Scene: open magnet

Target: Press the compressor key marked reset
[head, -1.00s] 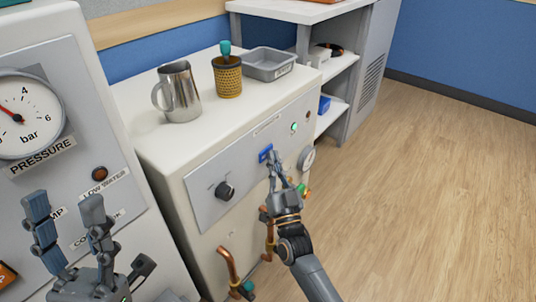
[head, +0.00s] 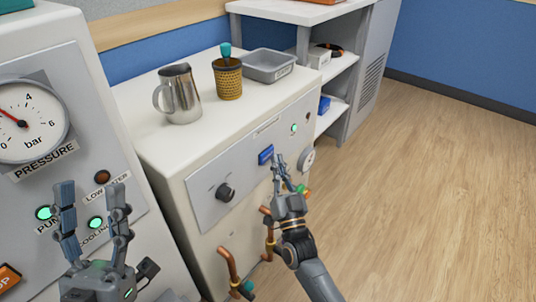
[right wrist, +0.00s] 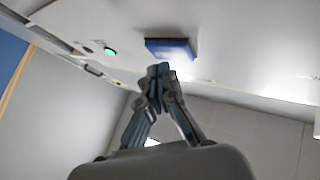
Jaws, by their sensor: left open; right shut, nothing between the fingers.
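A blue key (head: 265,155) sits on the grey front panel (head: 207,196) of the white cabinet; any marking on it is too small to read. It also shows in the right wrist view (right wrist: 172,48), just beyond the fingertips. My right gripper (head: 279,161) is shut and empty, its tips just right of the blue key in the head view. A small gap seems to separate the tips from the key. My left gripper (head: 91,190) is open and empty, in front of the panel with the pressure gauge (head: 30,120).
A black knob (head: 225,192) and a lit green lamp (head: 294,128) are on the cabinet front. Copper pipes (head: 229,268) stick out below. A metal jug (head: 178,93), a woven cup (head: 228,78) and a grey tray (head: 268,65) stand on top. The floor at right is clear.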

